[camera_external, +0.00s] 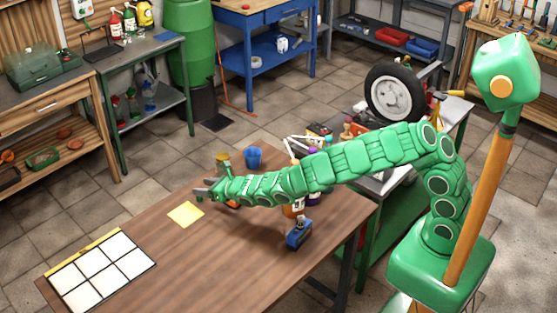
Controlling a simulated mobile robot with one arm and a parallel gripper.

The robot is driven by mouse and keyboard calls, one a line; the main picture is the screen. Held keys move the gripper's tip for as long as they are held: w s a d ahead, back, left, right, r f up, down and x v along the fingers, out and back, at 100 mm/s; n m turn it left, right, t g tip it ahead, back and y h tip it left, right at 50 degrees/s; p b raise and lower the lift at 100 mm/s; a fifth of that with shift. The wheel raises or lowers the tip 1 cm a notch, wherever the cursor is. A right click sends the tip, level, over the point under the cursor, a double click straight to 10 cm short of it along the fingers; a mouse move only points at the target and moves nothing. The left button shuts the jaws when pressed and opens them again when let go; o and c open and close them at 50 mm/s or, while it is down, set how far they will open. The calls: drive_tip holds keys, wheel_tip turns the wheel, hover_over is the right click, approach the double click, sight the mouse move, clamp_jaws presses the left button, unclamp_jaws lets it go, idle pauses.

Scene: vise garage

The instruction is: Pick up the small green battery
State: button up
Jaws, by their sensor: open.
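My gripper (201,190) is at the left end of my green arm, over the brown wooden table. Its grey jaws point left, are open and look empty. I cannot pick out the small green battery for certain. A small yellowish-green and brown thing (223,160) stands just behind my gripper, too small to tell what it is. My arm hides part of the table behind it, where several bottles and small items stand partly covered.
A yellow square sheet (186,214) lies in front of my gripper. A white gridded tray (104,269) is at the table's left end. A blue cup (253,158) stands behind my arm, and a blue-black device (299,233) in front. The table's front middle is clear.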

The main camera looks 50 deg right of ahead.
sight(196, 199)
drive_tip(key=shift+n+g, duration=0.3)
drive_tip(key=shift+g, duration=0.2)
drive_tip(key=d+f, duration=0.1)
drive_tip(key=w+d+f, duration=0.1)
drive_tip(key=f, duration=0.1)
drive_tip(key=shift+d+f, duration=0.15)
drive_tip(key=shift+d, duration=0.2)
drive_tip(key=shift+w+a+f, duration=0.15)
drive_tip(key=shift+w+f, duration=0.3)
drive_tip(key=shift+w, duration=0.15)
drive_tip(key=shift+w+a+f, duration=0.1)
drive_tip(key=shift+w+a, duration=0.1)
drive_tip(key=shift+w, duration=0.35)
drive_tip(key=shift+w+f, duration=0.1)
drive_tip(key=shift+w+a+f, duration=0.2)
drive_tip(key=shift+w+f, duration=0.25)
drive_tip(key=shift+f, duration=0.1)
drive_tip(key=shift+x, duration=1.8)
drive_tip(key=shift+a, duration=0.1)
